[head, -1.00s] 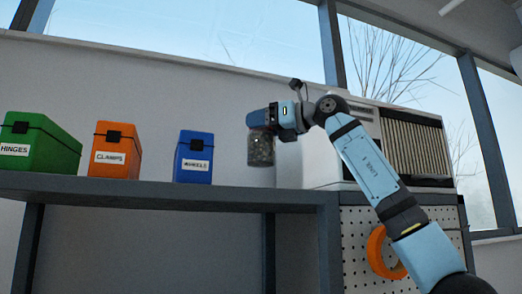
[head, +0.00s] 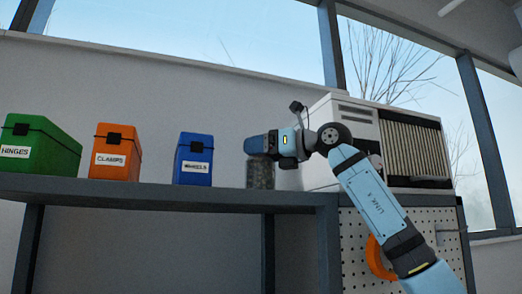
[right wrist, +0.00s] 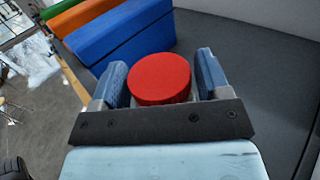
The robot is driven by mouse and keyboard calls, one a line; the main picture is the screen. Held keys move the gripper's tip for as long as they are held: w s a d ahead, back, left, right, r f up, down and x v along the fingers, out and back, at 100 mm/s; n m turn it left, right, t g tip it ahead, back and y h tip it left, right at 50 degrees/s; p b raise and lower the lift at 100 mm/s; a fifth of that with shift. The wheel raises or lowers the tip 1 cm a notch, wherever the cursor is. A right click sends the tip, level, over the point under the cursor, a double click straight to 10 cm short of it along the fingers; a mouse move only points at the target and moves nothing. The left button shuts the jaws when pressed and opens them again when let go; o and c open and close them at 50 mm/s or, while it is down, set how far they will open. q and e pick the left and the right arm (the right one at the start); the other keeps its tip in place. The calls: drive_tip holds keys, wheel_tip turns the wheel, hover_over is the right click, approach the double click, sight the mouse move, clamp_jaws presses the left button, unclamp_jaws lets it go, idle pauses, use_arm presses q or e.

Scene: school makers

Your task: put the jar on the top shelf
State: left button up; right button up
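The jar (head: 260,174) is a clear container with grey contents and a red lid (right wrist: 160,79). In the head view it is upright, its bottom at the level of the top shelf (head: 120,191), right of the blue box; I cannot tell whether it touches the surface. My right gripper (head: 260,146) reaches in from the right and covers the lid there. My left gripper is not in view.
On the shelf stand a green HINGES box (head: 40,146), an orange CLAMPS box (head: 116,152) and a blue box (head: 193,160). A white cabinet-like unit (head: 355,112) stands to the right, close to my right wrist. An orange ring (head: 376,258) hangs on the pegboard below.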

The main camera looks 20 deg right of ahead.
drive_tip(key=shift+o, duration=0.9)
drive_tip(key=shift+r, duration=0.1)
drive_tip(key=shift+d+r, duration=0.1)
drive_tip(key=shift+r, duration=0.1)
drive_tip(key=b+v, duration=0.3)
drive_tip(key=v, duration=0.9)
drive_tip(key=shift+b, duration=0.35)
drive_tip(key=shift+f, duration=0.1)
